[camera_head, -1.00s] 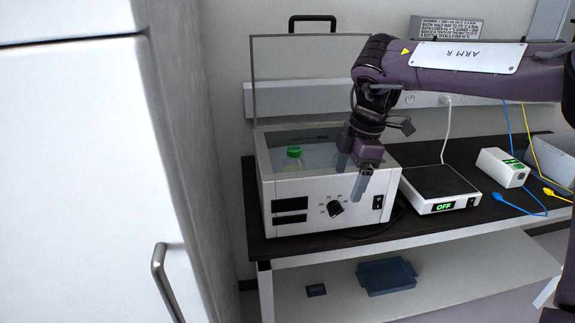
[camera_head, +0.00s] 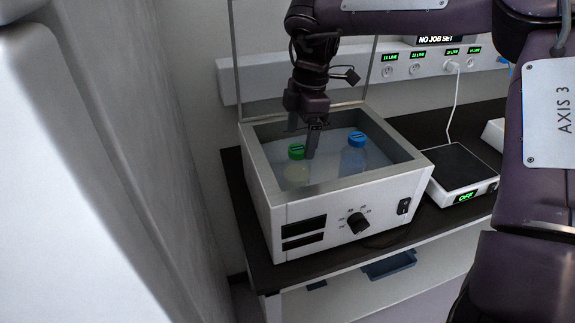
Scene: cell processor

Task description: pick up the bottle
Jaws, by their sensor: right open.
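A bottle with a green cap (camera_head: 296,152) stands in the open-topped white bath (camera_head: 262,178), near its left side; its pale body (camera_head: 296,174) is partly below the surface. A second bottle with a blue cap (camera_head: 356,140) stands in the same bath to the right. My right gripper (camera_head: 301,144) points down over the bath, with its fingers apart and empty. Its fingertips are beside and just behind the green cap; I cannot tell whether they touch it. My left gripper is not in view.
The bath's clear lid stands raised at the back. A scale (camera_head: 458,168) reading OFF sits to the right on the dark bench (camera_head: 420,116). A wall rail (camera_head: 400,68) with sockets runs behind. A large white cabinet (camera_head: 60,200) fills the left.

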